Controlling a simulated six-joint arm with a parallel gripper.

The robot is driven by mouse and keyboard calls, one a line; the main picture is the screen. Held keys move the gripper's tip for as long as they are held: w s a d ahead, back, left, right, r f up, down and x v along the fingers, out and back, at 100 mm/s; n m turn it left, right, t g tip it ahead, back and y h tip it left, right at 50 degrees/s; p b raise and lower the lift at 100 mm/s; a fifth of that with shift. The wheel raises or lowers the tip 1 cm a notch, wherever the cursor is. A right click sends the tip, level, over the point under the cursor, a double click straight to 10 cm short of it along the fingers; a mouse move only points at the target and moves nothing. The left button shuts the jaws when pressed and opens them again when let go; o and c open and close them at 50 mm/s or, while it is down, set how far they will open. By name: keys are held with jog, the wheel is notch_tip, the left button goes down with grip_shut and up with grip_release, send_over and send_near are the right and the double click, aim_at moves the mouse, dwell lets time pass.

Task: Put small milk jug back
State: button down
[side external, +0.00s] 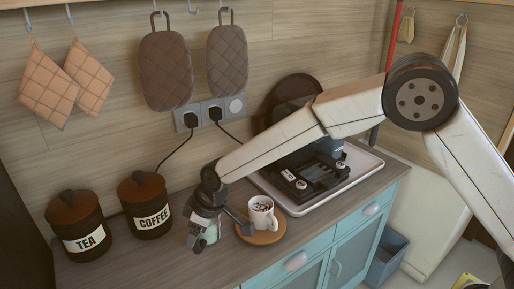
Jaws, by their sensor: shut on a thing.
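My gripper (204,232) is low over the counter, between the coffee canister and the cup. It is shut on a small pale, greenish vessel (212,233), which looks like the small milk jug. The fingers hide much of it, and I cannot tell whether its base touches the counter. A white cup (262,212) with dark and light contents stands upright on a round wooden coaster (270,238), just right of my gripper.
A black coffee machine (310,178) sits on a white-rimmed tray (358,178) behind right. Dark TEA (80,222) and COFFEE (146,205) canisters stand at left. Plugs and cords (188,120) are on the wall. The counter's front left (150,265) is clear.

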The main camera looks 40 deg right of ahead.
jog(key=shift+w+a+f, duration=0.25)
jog(key=shift+w+f, duration=0.25)
jog(key=shift+f, duration=0.05)
jog(key=shift+w+a+f, duration=0.1)
jog(key=shift+w+f, duration=0.05)
jog(key=shift+f, duration=0.8)
jog(key=shift+w+f, duration=0.1)
jog(key=shift+f, duration=0.8)
jog(key=shift+f, duration=0.1)
grip_release()
jog(key=shift+f, duration=0.1)
jog(key=v, duration=1.2)
